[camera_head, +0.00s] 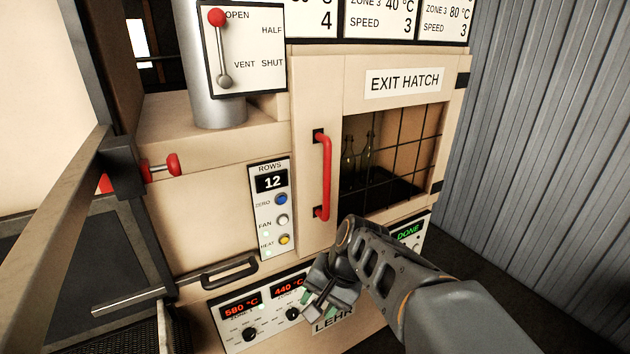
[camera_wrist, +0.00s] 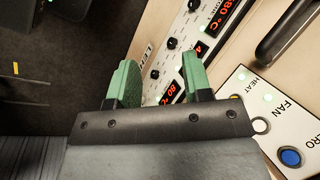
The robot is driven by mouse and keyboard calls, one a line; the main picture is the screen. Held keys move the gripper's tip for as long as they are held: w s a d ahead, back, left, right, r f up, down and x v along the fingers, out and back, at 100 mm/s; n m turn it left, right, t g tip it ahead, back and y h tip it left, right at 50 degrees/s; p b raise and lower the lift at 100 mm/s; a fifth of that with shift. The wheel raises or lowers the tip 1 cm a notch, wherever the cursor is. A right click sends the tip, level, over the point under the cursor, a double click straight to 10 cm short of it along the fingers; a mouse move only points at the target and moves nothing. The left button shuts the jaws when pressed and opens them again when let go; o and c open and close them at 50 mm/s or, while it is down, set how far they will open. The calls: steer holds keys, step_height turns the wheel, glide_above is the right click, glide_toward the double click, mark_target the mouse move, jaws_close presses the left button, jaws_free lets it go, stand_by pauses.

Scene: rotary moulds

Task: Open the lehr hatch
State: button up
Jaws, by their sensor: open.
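The exit hatch (camera_head: 356,85) is a beige door with a dark gridded window, under an "EXIT HATCH" label. It looks closed. Its red vertical bar handle (camera_head: 326,175) is on its left side. Glass bottles (camera_head: 358,160) show behind the window. My gripper (camera_head: 318,300) is open and empty, below the handle and in front of the lower control panel, apart from the handle. In the wrist view its two green fingers (camera_wrist: 160,85) are spread, pointing toward the panel with red temperature displays (camera_wrist: 203,50). The handle is not in the wrist view.
A rows panel (camera_head: 270,208) with blue, white and yellow buttons is left of the hatch. A black drawer-like handle (camera_head: 230,270) is below it. A vent lever (camera_head: 222,50) is upper left, and a red knob (camera_head: 172,165) sticks out at left. A corrugated wall (camera_head: 540,130) stands at right.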

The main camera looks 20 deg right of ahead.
steer(key=w+d+r+m+t+y+p, duration=0.2)
steer(key=w+d+r+m+t+y, duration=0.3)
steer(key=d+r+m, duration=0.4)
steer(key=w+d+r+m+t+y+p, duration=0.25)
steer(key=w+d+r+m+t, duration=0.35)
steer(key=d+m, duration=0.45)
steer(key=shift+t, duration=0.4)
steer(key=shift+s+a+p+x, duration=0.15)
steer(key=shift+p+x, duration=0.35)
steer(key=shift+x, duration=1.65)
steer(key=shift+s+a+p+x, duration=0.1)
steer(key=shift+p+x, duration=0.45)
steer(key=shift+x, duration=1.55)
steer(key=shift+s+a+p+x, duration=0.15)
steer(key=shift+p+x, duration=0.35)
steer(key=shift+x, duration=1.65)
steer(key=shift+r, duration=0.1)
jaws_close()
